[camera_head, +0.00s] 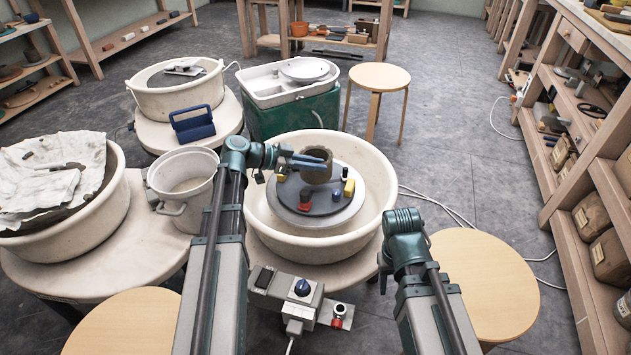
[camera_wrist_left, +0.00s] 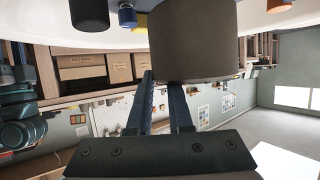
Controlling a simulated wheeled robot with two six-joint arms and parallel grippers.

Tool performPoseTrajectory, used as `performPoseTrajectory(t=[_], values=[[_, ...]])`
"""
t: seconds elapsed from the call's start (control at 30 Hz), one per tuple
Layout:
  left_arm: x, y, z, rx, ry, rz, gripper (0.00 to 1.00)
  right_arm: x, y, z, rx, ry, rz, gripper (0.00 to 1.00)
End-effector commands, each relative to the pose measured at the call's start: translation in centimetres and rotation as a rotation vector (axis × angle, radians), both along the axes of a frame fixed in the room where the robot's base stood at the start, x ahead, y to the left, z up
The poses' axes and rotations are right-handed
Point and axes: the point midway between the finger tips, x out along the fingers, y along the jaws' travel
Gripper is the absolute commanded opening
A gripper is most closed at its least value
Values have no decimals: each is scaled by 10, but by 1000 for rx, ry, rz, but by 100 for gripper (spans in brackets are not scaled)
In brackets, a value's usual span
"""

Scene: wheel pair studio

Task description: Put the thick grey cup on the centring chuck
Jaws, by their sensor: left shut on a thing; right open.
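The thick grey-brown cup (camera_head: 317,168) is over the far part of the centring chuck, a dark grey disc (camera_head: 322,212) with red, yellow, blue and dark pieces around its face. I cannot tell whether the cup touches the disc. My left gripper (camera_head: 312,160) is shut on the cup, its blue fingers at the cup's wall. In the left wrist view the cup (camera_wrist_left: 193,40) fills the top middle, at the tips of the two fingers (camera_wrist_left: 163,82). My right gripper (camera_head: 384,272) is open, right of the basin and partly hidden by its own wrist.
A cream basin (camera_head: 378,215) rings the chuck. A grey bucket (camera_head: 180,190) stands left of my left arm. A control box (camera_head: 290,290) with a blue knob is in front. Round stools (camera_head: 485,270) and shelves (camera_head: 560,120) lie to the right.

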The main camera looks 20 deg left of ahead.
Motion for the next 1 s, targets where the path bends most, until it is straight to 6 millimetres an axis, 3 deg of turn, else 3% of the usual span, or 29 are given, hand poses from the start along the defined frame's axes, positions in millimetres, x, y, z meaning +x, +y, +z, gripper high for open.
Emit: performPoseTrajectory(t=[0.17,0.43,0.83,0.87,1.0], values=[[0,0,-5,-2,-1,0,0,0,0,-5,-1,0,0,50],[0,0,-37,-2,-1,0,0,0,0,-37,2,-1,5,50],[0,0,-38,-1,-1,0,0,0,1,-39,3,0,7,50],[0,0,-39,0,0,0,20,0,1,-39,3,0,7,50],[0,0,-38,0,0,0,45,0,1,-38,3,0,7,50]])
